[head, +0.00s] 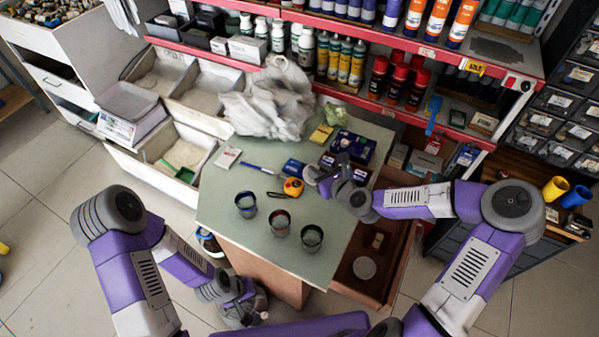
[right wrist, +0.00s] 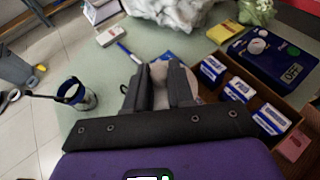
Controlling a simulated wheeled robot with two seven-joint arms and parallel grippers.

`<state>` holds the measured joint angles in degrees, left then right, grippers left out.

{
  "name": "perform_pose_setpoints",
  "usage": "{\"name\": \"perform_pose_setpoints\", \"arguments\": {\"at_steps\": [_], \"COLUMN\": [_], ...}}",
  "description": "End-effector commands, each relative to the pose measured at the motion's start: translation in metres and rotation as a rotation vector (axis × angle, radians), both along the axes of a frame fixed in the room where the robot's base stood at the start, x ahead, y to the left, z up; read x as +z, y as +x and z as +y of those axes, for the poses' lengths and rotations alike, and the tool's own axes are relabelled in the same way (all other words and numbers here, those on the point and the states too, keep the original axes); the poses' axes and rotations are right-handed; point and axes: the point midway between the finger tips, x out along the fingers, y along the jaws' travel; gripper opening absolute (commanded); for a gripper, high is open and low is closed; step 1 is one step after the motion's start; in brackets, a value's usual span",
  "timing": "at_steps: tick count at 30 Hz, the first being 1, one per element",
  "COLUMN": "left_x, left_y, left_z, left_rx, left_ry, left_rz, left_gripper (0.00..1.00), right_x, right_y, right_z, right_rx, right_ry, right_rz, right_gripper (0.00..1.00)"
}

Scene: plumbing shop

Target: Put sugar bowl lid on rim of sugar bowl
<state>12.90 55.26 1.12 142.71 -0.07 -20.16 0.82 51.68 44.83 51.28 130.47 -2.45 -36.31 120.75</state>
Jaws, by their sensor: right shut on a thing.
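My right gripper (head: 318,178) is over the table, near its right side. In the right wrist view it is shut on a pale rounded thing (right wrist: 160,75), which seems to be the sugar bowl lid; the fingers hide much of it. I cannot make out the sugar bowl for certain. Three dark cups stand on the table: a left one (head: 246,204), a middle one (head: 280,223) and a right one (head: 311,238). My left gripper (head: 246,306) is low beside the table's near left edge; its jaws are too unclear to judge.
A yellow-orange tape measure (head: 293,187) and a blue pen (head: 258,168) lie on the table (head: 225,215). A crumpled plastic bag (head: 268,100) is at the back. Small blue-and-white boxes (right wrist: 238,89) stand near my right gripper.

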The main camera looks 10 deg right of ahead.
Motion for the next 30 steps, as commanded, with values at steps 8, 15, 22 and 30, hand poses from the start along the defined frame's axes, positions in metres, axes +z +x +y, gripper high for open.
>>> {"name": "perform_pose_setpoints", "arguments": {"at_steps": [8,15,22,30], "left_x": [-0.025,-0.040,-0.049,-0.061], "left_y": [0.000,0.000,0.000,0.000], "left_z": [0.000,0.000,0.000,0.000], "left_rx": [0.000,-0.001,-0.001,-0.001], "left_ry": [0.000,0.000,0.000,0.000], "left_rz": [0.000,0.000,0.000,0.000], "left_gripper": [0.38,0.38,0.38,0.38], "right_x": [-0.032,-0.069,-0.096,-0.129], "right_y": [0.004,0.004,0.004,0.004], "right_z": [-0.007,-0.008,-0.008,-0.008], "right_rx": [0.158,0.179,0.177,0.177], "right_ry": [0.005,0.005,0.005,0.005], "right_rz": [0.003,0.004,0.002,0.003], "right_gripper": [0.00,0.00,0.00,0.00]}}
